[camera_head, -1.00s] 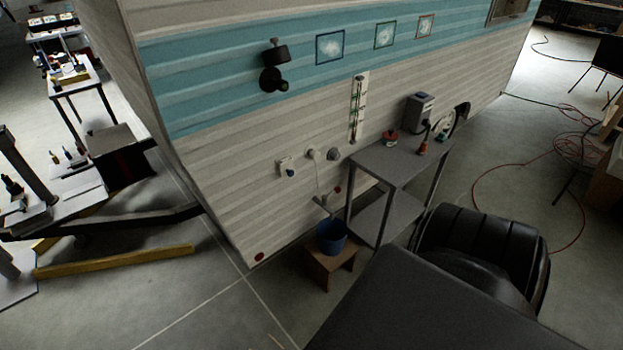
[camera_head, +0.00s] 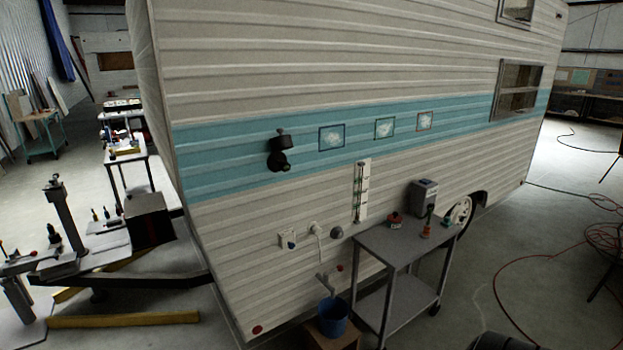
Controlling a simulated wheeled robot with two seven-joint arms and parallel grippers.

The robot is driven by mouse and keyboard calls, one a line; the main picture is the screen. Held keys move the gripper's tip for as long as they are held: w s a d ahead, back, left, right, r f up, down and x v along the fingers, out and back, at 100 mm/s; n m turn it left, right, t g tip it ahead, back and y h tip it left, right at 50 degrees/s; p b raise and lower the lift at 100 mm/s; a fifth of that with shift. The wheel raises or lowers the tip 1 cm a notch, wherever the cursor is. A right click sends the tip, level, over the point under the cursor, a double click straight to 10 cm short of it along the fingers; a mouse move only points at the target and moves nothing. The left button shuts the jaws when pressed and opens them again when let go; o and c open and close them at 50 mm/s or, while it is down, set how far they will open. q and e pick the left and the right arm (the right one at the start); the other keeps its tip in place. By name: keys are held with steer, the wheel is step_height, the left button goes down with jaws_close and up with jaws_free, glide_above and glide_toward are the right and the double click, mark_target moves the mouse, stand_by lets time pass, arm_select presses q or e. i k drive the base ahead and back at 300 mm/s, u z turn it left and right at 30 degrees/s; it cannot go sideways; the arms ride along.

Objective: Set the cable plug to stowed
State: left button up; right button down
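The camper's side wall (camera_head: 300,90) fills the middle of the view. Low on it is a row of small fittings. A white box-like inlet (camera_head: 287,240) with a dark blue part is on the left. Right of it is a white round fitting (camera_head: 315,228) with a pale cord running down from it. A grey round fitting (camera_head: 337,232) is further right. I cannot tell for sure which of these is the cable plug, or whether it is stowed; they are too small. Neither of my grippers is in view.
A grey two-shelf cart (camera_head: 390,247) stands close to the wall, holding a grey box (camera_head: 423,197) and small items. A blue bucket (camera_head: 332,317) sits on a wooden stool below the fittings. Red cable (camera_head: 500,305) lies on the floor at right. The hitch (camera_head: 130,280) juts left.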

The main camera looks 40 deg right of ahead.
mark_target(284, 166)
steer(key=z, duration=0.85)
steer(key=i, duration=1.3)
steer(key=u, duration=0.55)
